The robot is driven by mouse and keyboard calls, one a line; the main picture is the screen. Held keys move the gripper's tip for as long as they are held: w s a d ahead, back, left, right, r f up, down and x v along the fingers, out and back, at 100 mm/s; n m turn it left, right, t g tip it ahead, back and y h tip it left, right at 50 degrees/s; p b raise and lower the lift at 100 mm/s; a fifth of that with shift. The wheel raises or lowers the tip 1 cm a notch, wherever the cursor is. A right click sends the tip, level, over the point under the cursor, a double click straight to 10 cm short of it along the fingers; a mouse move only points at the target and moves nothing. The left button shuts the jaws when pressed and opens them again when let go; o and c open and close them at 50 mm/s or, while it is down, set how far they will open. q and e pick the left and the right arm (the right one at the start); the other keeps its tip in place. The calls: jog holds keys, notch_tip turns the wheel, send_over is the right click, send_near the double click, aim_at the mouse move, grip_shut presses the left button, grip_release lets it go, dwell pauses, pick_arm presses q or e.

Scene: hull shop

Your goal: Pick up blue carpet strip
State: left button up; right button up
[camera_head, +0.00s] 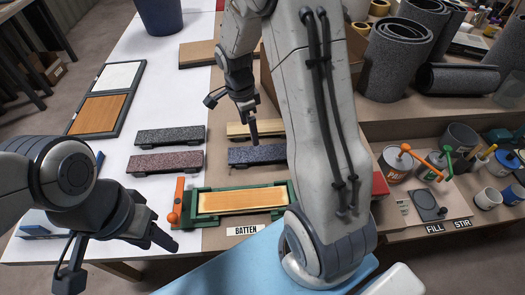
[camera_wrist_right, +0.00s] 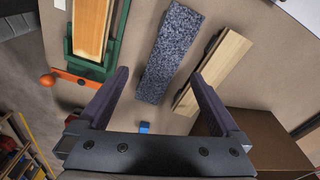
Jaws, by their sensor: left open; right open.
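The blue carpet strip (camera_head: 255,156), dark blue and speckled, lies on the brown part of the bench, its right end near my right arm. In the right wrist view, the blue strip (camera_wrist_right: 170,52) lies slanted beyond the open jaws. My right gripper (camera_head: 232,118) is open and empty above and behind the strip, near a pale wood strip. Its fingers (camera_wrist_right: 158,85) frame the strip's near end without visible contact. My left gripper (camera_head: 115,258) is open and empty at the front left, away from the strip.
Grey (camera_head: 170,135) and reddish (camera_head: 165,162) carpet strips lie left. The pale wood strip (camera_wrist_right: 215,70) lies beside the blue one. A green batten fixture (camera_head: 190,213) with an orange handle (camera_head: 178,196) stands in front. Paint cans (camera_head: 398,163) and carpet rolls (camera_head: 400,58) are right.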

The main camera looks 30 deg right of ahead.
jog(key=d+f+m, duration=0.3)
jog(key=d, duration=0.1)
send_over(266, 153)
jog(key=f, duration=0.4)
jog(key=shift+w+a+f, duration=0.1)
jog(key=shift+w+a, duration=0.25)
jog(key=shift+a, duration=0.05)
jog(key=shift+s+d+f+p, duration=0.15)
jog(key=shift+f+p, duration=0.15)
jog(key=shift+f, duration=1.15)
jog(key=shift+d+f+p, duration=0.15)
jog(key=shift+f+p, duration=0.15)
jog(key=shift+f, duration=1.15)
jog(key=c, duration=1.1)
jog(key=shift+r, duration=0.1)
